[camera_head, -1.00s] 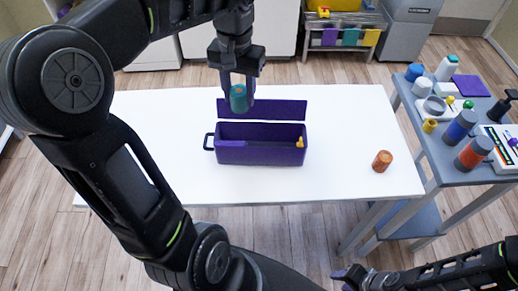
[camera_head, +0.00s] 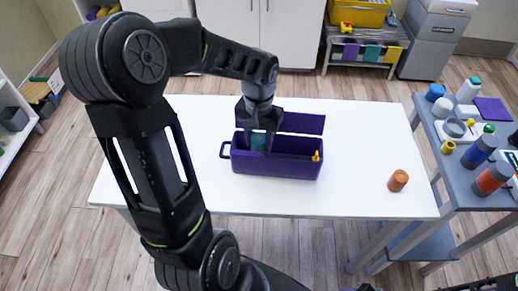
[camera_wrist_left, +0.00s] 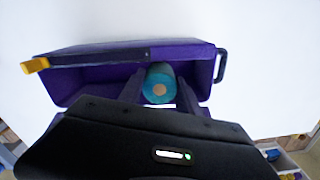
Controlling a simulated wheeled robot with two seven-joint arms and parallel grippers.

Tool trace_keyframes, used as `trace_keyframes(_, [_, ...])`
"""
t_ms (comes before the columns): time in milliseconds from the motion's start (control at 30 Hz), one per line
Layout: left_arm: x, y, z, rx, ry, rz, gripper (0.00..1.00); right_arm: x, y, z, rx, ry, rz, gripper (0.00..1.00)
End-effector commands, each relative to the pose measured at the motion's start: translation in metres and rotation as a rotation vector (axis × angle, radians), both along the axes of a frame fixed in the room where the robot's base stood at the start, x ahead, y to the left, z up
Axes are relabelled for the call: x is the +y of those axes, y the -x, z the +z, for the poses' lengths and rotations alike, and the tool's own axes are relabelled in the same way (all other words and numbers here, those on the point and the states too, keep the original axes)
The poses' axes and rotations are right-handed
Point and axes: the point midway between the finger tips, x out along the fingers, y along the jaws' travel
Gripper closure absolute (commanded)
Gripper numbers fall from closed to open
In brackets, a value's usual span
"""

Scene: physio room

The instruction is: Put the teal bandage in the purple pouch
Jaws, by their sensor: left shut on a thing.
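The purple pouch (camera_head: 275,166) is an open box on the white table, with its lid (camera_head: 303,123) along the far side and a loop handle at its left end. My left gripper (camera_head: 257,143) points down into the left part of the pouch opening. It is shut on the teal bandage (camera_head: 258,141), a small roll. In the left wrist view the bandage (camera_wrist_left: 160,84) sits between the fingers, within the outline of the pouch (camera_wrist_left: 203,66). I cannot tell whether it touches the pouch floor. My right gripper is not clearly in view.
An orange-brown roll (camera_head: 398,180) stands on the white table (camera_head: 350,150) to the right of the pouch. A yellow tab (camera_head: 316,156) is at the pouch's right end. A grey side table (camera_head: 440,150) with several bottles stands at the right.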

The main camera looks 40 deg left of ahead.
Motion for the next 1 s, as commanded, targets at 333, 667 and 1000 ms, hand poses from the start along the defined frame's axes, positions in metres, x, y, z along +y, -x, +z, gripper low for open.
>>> trace_keyframes(333, [0.0, 0.001, -0.027, 0.005, 0.001, -0.001, 0.99, 0.0, 0.0, 0.001, 0.0, 0.0, 0.0, 0.64])
trace_keyframes(667, [0.0, 0.0, -0.045, 0.0, 0.001, 0.0, 0.99, 0.0, 0.0, 0.001, 0.0, 0.0, 0.0, 0.64])
trace_keyframes(1000, [0.0, 0.0, -0.047, 0.0, 0.001, 0.0, 0.5, 0.0, 0.0, -0.002, 0.0, 0.0, 0.0, 0.64])
